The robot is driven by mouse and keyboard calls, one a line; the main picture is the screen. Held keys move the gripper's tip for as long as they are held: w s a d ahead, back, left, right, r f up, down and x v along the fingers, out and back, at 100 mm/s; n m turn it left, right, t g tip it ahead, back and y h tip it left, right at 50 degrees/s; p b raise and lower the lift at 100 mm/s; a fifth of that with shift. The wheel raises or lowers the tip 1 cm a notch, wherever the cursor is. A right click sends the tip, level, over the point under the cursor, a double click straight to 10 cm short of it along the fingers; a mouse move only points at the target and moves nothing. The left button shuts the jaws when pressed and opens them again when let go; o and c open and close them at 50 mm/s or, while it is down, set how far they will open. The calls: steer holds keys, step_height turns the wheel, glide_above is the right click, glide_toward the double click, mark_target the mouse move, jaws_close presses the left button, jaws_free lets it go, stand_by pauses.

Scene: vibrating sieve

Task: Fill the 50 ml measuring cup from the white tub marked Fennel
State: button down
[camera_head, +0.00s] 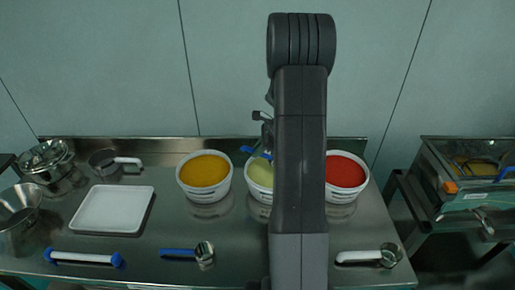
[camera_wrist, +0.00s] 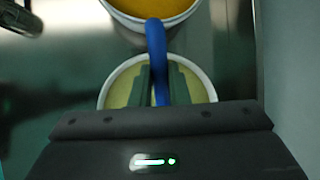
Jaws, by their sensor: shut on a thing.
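My gripper (camera_wrist: 160,80) is shut on a blue handle (camera_wrist: 156,40), seen also in the head view (camera_head: 256,152) by my arm. My gripper is above a white tub (camera_head: 258,192) of pale yellow-green powder, partly hidden by my arm and, in the wrist view, by the gripper. A white tub (camera_head: 205,192) of yellow-orange powder stands left, one (camera_head: 345,196) of red powder right. I cannot read the labels.
On the steel table lie a blue-handled cup (camera_head: 203,250), a white-handled cup (camera_head: 388,256), a second white-handled cup (camera_head: 104,160), a white tray (camera_head: 113,207) and a blue-ended white bar (camera_head: 85,259). Steel pots stand far left. A machine (camera_head: 470,180) stands right, beyond a gap.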

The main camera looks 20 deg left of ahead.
step_height(320, 180, down, 2)
steer(key=shift+d+f+b, duration=0.1)
steer(key=shift+f+b, duration=0.15)
steer(key=shift+b, duration=0.5)
steer(key=w+d+f+b, duration=0.1)
steer(key=d+f+b, duration=0.2)
steer(key=f+b, duration=0.1)
steer(key=shift+w+f, duration=0.2)
steer(key=shift+f, duration=0.6)
steer(key=shift+d, duration=0.1)
steer(key=shift+d+f, duration=0.1)
